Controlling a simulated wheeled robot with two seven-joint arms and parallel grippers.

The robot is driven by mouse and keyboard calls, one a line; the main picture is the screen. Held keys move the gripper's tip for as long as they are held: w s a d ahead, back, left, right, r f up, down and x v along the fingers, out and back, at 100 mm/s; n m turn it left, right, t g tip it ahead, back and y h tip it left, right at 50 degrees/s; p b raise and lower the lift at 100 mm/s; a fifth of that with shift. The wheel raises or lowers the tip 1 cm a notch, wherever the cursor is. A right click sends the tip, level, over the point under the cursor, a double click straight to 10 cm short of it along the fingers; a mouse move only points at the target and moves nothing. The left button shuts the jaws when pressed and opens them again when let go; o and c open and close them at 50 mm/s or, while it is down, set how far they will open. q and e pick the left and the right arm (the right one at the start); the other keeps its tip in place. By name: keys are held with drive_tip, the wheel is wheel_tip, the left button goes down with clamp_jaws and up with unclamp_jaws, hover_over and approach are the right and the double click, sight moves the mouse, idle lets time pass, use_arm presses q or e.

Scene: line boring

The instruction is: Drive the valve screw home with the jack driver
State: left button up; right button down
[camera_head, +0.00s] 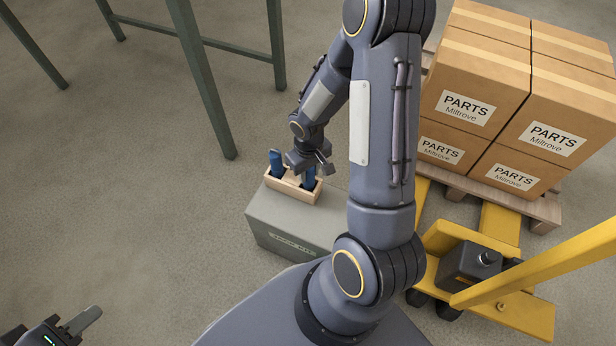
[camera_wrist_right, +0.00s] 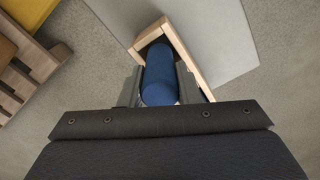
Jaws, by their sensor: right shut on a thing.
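My right gripper (camera_head: 312,170) is shut on a blue handle (camera_head: 308,180), whose lower part stands inside a small wooden holder (camera_head: 290,193). In the right wrist view the blue handle (camera_wrist_right: 160,78) lies between the two fingers (camera_wrist_right: 158,90), beside the holder's wooden wall (camera_wrist_right: 188,60). A second blue handle (camera_head: 275,160) stands in the holder's left part. The tool tips are hidden, so I cannot tell which is the jack driver. A dark pump block (camera_head: 470,264) with a round top piece sits on the yellow pallet jack (camera_head: 500,225); no valve screw is clearly visible. My left gripper (camera_head: 82,322) is partly cut off at bottom left.
The holder stands on a grey box marked JACK KIT (camera_head: 290,228). Cartons marked PARTS (camera_head: 490,100) are stacked on a wooden pallet (camera_head: 530,208) at right. The jack's yellow bar (camera_head: 560,262) slants across the lower right. Green legs (camera_head: 207,90) stand at upper left; the left floor is clear.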

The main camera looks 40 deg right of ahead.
drive_tip(key=shift+r+p, duration=0.75)
drive_tip(key=shift+r, duration=0.5)
drive_tip(key=shift+r, duration=0.15)
drive_tip(key=shift+r+p, duration=1.55)
drive_tip(key=shift+r, duration=0.3)
